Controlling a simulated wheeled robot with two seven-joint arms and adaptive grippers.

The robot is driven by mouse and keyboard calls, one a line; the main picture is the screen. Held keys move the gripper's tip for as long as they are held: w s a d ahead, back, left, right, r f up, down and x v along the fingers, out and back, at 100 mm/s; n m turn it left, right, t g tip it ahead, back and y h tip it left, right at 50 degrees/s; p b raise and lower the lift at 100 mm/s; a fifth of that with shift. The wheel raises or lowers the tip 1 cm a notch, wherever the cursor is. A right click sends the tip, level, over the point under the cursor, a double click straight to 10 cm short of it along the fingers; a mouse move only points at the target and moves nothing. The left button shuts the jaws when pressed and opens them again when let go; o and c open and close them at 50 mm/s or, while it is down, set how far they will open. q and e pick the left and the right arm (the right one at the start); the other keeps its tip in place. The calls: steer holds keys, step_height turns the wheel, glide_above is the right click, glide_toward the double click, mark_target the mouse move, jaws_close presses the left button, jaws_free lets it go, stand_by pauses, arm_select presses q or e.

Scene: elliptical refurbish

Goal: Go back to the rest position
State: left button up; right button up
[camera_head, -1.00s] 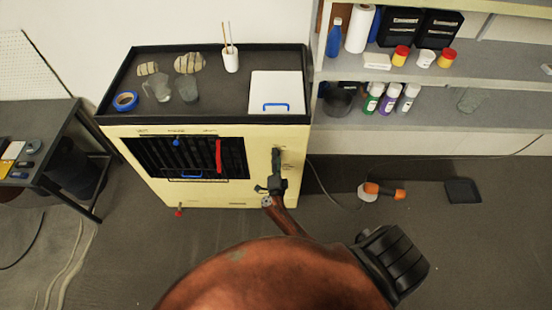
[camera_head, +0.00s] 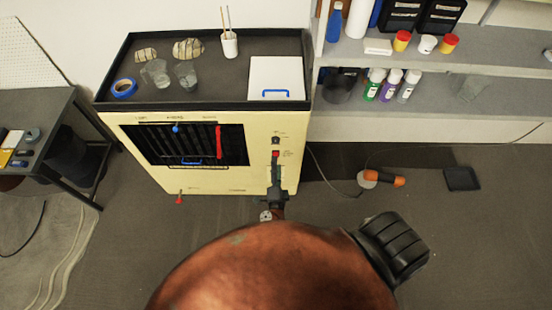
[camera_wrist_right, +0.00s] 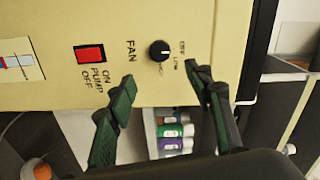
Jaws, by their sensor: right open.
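My right gripper (camera_head: 276,178) is in front of the lower right of the cream cabinet (camera_head: 222,182), below its controls. The right wrist view shows its two green-tipped fingers (camera_wrist_right: 158,82) spread apart with nothing between them. The cabinet's red pump switch (camera_wrist_right: 90,54) and black fan knob (camera_wrist_right: 160,50) lie beyond the fingers. In the head view the knob (camera_head: 276,140) is above the switch (camera_head: 276,154). My left gripper is out of view.
On the cabinet's dark top (camera_head: 215,85) are glasses, blue tape (camera_head: 124,87) and a white lidded box (camera_head: 276,75). A shelf unit (camera_head: 440,95) with bottles stands right. An orange-handled tool (camera_head: 384,178) lies on the floor. A dark table (camera_head: 50,150) stands left.

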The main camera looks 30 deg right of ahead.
steer(key=shift+s+a, duration=0.2)
stand_by(0.5)
steer(key=s+a+f+n+g+y+b, duration=0.1)
steer(key=s+a+f+n+g+y, duration=0.15)
steer(key=s+f+n+y, duration=0.85)
steer(key=s+a+f+n+g+h+b, duration=0.2)
steer(key=s+a+f+n, duration=0.15)
steer(key=f, duration=1.55)
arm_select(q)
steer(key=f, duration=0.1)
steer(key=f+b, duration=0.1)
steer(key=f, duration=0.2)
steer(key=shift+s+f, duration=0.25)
arm_select(e)
steer(key=s+d+f+n+g, duration=0.2)
steer(key=s+f, duration=0.3)
steer(key=s, duration=0.6)
steer(key=s+d+f+n+g, duration=0.3)
steer(key=s+f+n+g, duration=0.1)
steer(key=s, duration=0.7)
steer(key=s+d+f+n+g, duration=0.3)
steer(key=s+f, duration=0.4)
steer(key=s, duration=0.4)
steer(key=shift+d+g, duration=0.2)
steer(key=shift+g, duration=0.25)
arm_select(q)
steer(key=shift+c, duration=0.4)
arm_select(e)
steer(key=shift+w+a, duration=0.1)
steer(key=shift+c, duration=0.4)
